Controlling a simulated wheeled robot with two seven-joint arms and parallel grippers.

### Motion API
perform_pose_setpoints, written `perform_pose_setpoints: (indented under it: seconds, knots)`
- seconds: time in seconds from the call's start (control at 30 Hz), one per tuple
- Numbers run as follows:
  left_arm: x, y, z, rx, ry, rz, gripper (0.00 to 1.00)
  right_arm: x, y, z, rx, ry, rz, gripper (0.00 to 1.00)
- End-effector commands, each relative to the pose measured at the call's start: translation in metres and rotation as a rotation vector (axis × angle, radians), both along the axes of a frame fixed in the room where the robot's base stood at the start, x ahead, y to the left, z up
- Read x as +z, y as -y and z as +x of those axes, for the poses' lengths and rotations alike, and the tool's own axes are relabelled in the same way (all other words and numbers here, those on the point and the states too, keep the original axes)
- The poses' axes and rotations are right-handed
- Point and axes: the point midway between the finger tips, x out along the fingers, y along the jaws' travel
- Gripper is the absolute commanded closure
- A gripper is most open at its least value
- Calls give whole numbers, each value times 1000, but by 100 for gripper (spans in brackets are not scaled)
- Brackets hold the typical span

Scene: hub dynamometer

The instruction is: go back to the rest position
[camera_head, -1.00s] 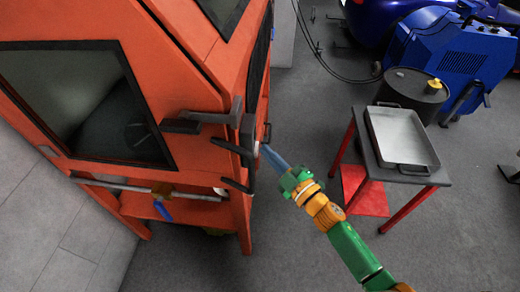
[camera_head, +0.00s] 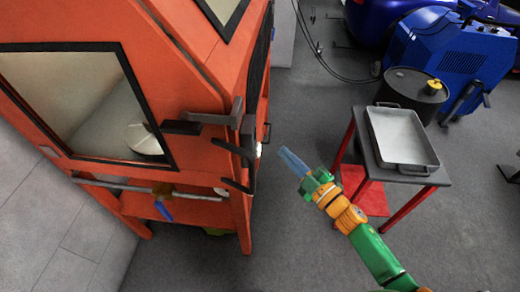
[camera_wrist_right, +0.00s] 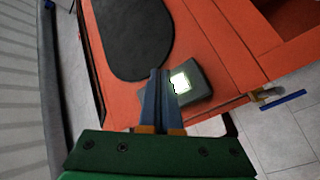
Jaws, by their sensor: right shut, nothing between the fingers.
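My right gripper (camera_head: 288,158) is shut and empty, with its blue fingers pressed together. It hangs in free air to the right of the orange cabinet (camera_head: 205,85), with a visible gap to it. In the right wrist view the closed fingers (camera_wrist_right: 160,80) point toward the cabinet's orange side (camera_wrist_right: 215,35). A dark box with a lit pale square (camera_wrist_right: 180,82) shows there, just right of the fingertips in the picture. My left gripper is in neither view.
Dark handles (camera_head: 205,118) stick out from the cabinet's edge. A small table (camera_head: 440,178) bearing a metal tray (camera_head: 402,135) stands close to the right of my right arm. A dark drum (camera_head: 405,90) and a blue machine (camera_head: 450,60) stand behind. Grey floor (camera_head: 310,240) is clear between.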

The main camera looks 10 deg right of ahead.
Motion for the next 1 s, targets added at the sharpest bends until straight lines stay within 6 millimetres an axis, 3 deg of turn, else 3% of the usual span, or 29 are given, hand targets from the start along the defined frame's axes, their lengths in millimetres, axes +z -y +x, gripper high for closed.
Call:
perform_pose_setpoints:
  seconds: [0.2,0.6,0.67,0.77,0.83,0.9,0.97,1.0]
  knots:
    - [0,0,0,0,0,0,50,0,22,-6,0,0,0,100]
    - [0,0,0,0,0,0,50,0,23,-6,-1,-1,1,100]
    - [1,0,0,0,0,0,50,-8,25,-7,-18,-25,9,100]
    - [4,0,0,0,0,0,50,-59,44,-12,-130,-193,60,100]
    - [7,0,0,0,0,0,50,-122,61,-32,-259,-397,108,100]
    - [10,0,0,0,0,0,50,-188,73,-70,-387,-619,145,100]
    - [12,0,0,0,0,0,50,-237,78,-112,-486,-803,167,100]
    - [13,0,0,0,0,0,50,-266,79,-144,-546,-925,176,100]
